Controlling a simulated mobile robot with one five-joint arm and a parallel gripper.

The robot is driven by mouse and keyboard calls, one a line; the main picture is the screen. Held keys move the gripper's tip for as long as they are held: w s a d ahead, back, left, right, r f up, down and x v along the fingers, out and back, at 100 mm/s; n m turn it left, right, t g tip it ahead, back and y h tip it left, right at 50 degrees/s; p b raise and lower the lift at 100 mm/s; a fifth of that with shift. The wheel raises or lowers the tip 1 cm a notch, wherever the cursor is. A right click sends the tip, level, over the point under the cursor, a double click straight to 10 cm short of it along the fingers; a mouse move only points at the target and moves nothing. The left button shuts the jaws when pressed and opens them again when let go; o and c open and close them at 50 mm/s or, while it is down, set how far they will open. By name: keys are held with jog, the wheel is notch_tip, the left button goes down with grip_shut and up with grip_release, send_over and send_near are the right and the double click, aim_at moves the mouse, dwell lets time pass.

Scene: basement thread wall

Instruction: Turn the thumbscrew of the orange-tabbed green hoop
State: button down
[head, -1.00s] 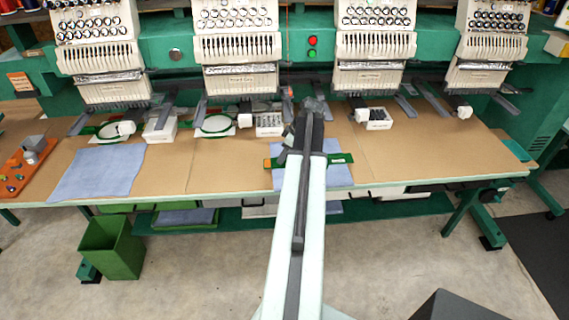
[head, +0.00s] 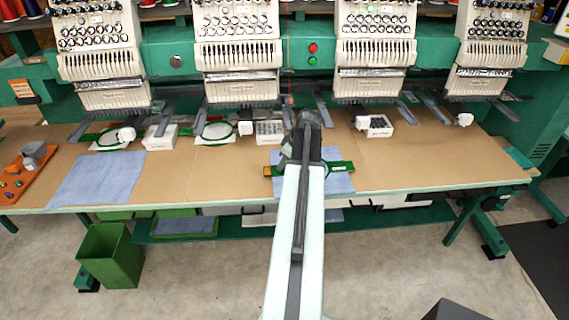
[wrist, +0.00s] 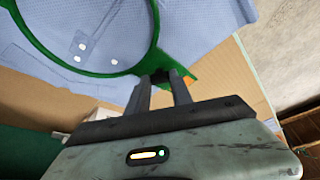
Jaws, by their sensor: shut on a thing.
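The green hoop (wrist: 36,44) lies around light blue fabric (wrist: 105,25) in the wrist view, with its ring cut off by the frame's top edge. A sliver of orange tab (wrist: 190,82) shows just right of the fingertips. My gripper (wrist: 161,80) is at the hoop's near edge, shut on a small dark part there, which appears to be the thumbscrew. The fingers hide most of it, so its turn angle cannot be told. In the head view, the hoop's green bar (head: 342,167) shows on both sides of my arm, which covers its middle and the fingertips.
The brown tabletop (head: 420,165) is clear to the right. White boxes (head: 270,132) and other green hoops (head: 216,131) stand behind, under the embroidery heads (head: 237,50). Blue cloth (head: 98,179) and an orange tray (head: 25,170) lie left. A green bin (head: 110,255) stands on the floor.

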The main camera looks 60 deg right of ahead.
jog(key=m, duration=0.1)
jog(key=m+h, duration=0.1)
jog(key=m, duration=0.1)
jog(key=m+h, duration=0.1)
jog(key=m, duration=0.1)
jog(key=shift+a, duration=0.3)
jog(key=m+g, duration=0.1)
jog(key=m, duration=0.2)
jog(key=m+h, duration=0.1)
jog(key=m, duration=0.1)
jog(key=shift+w+a+m+g+h, duration=0.1)
jog(key=shift+w+m+g+h, duration=0.1)
jog(key=shift+m+g+h, duration=0.15)
jog(key=c, duration=1.1)
grip_release()
jog(key=p+v, duration=0.7)
jog(key=shift+a+r, duration=0.1)
jog(key=shift+r, duration=0.3)
